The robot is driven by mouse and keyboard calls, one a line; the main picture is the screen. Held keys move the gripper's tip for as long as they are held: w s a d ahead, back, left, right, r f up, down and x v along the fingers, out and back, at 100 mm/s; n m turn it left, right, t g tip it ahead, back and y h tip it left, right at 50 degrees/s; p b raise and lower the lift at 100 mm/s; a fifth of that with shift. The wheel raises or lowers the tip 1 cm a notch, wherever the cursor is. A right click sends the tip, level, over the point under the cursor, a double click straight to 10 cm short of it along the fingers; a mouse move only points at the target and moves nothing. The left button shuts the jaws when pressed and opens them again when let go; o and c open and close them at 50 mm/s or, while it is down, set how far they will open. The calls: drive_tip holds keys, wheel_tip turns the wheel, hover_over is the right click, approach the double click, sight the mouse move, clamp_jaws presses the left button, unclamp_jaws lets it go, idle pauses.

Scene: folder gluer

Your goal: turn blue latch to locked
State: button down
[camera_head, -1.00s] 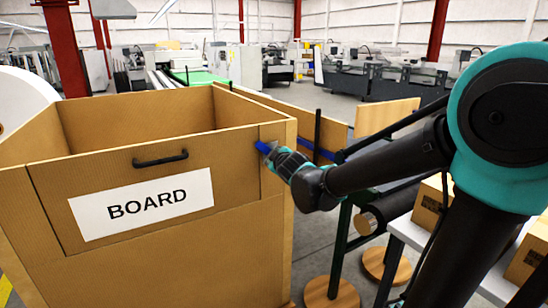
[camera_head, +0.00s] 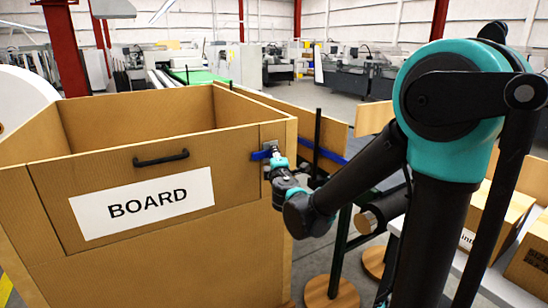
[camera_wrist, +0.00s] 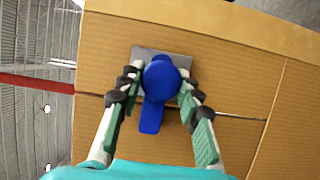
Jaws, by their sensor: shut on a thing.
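The blue latch (camera_wrist: 150,115) has a round hub and a flat lever, on a grey plate (camera_wrist: 147,54) fixed to the cardboard-coloured box. In the wrist view the lever points down across a seam. In the head view the blue latch (camera_head: 258,155) lies about level, pointing left over the edge of the BOARD panel (camera_head: 130,202). My gripper (camera_wrist: 160,80) is shut on the latch, one finger on each side of the hub. In the head view my gripper (camera_head: 275,160) reaches it from the right and partly hides the latch and plate.
The open-topped box (camera_head: 190,255) has a black handle (camera_head: 160,159) on its front panel. To its right are a blue rail (camera_head: 332,156) and a dark green post (camera_head: 342,245). Cartons (camera_head: 495,215) stand on a table at the right.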

idle(0.4)
drive_tip(key=c, duration=1)
unclamp_jaws()
drive_tip(key=v, duration=1.2)
drive_tip(key=shift+f, duration=0.1)
